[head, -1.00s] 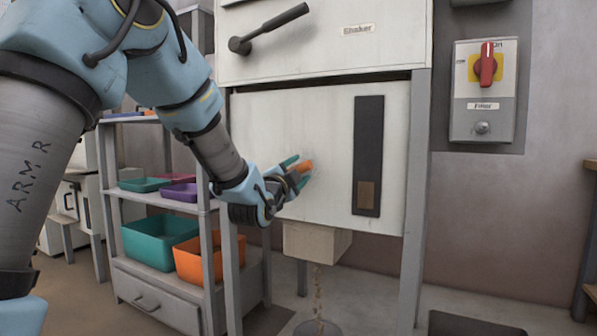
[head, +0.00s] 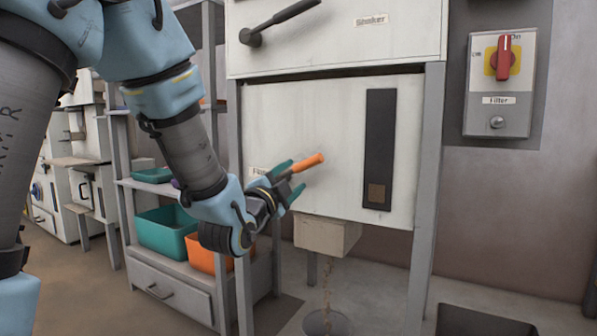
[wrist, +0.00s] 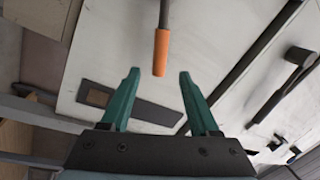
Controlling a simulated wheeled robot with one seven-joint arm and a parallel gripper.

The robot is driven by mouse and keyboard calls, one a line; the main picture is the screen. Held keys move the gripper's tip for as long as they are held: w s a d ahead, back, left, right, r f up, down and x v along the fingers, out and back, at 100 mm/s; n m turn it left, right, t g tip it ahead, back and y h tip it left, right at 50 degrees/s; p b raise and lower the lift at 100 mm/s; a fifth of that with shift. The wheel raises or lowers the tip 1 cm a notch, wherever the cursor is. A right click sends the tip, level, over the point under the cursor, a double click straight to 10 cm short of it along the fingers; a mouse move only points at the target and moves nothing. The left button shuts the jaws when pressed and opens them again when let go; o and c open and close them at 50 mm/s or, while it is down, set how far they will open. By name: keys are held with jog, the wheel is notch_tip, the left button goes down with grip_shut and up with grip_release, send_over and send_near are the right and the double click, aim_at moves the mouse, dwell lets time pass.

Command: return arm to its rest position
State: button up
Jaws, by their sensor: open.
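My gripper (head: 293,176), with teal fingers, is open in front of the white machine panel. An orange grip (head: 308,163) on a grey rod shows at the fingertips in the head view. In the wrist view the orange grip (wrist: 161,53) lies just ahead of the gap between the fingers, its end about level with the tips. The fingers are not closed on it. My blue and grey arm reaches down from the upper left, with the elbow high. The rod's mount on the panel is hidden in the head view.
A shelf with a teal bin (head: 168,232) and an orange bin (head: 203,254) stands close behind my forearm. The machine's leg (head: 424,200) is to the right. Pellets fall from a spout box (head: 327,235). A red Filter switch (head: 504,57) is on the wall.

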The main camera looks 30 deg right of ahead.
jog(key=shift+s+a, duration=0.1)
jog(key=shift+a, duration=0.05)
dwell(0.4)
jog(key=w+a+f+n+g+y, duration=0.1)
jog(key=w+a+f+n+y, duration=0.25)
jog(key=a, duration=0.35)
jog(key=w+a+f+n+y+p, duration=0.1)
jog(key=w+a+f+n+y, duration=0.1)
jog(key=a+f+n+y, duration=0.4)
jog(key=w+a+f+n+g+y, duration=0.1)
jog(key=w+a+f+n+y, duration=0.2)
jog(key=a, duration=0.5)
jog(key=s+a+f+n+g+y, duration=0.1)
jog(key=s+a+f+n+g, duration=0.1)
jog(key=s+a+n, duration=0.3)
jog(key=s+a+f+n+g+y+p, duration=0.1)
jog(key=s+a+f+n+g+y, duration=0.15)
jog(key=a, duration=0.55)
jog(key=s+a+f+n+g, duration=0.2)
jog(key=s+a+g, duration=0.1)
jog(key=s+a, duration=0.25)
notch_tip(320, 180, up, 38)
jog(key=a+p, duration=0.1)
jog(key=p, duration=3.7)
jog(key=shift+s+f+n, duration=0.15)
jog(key=shift+n, duration=0.15)
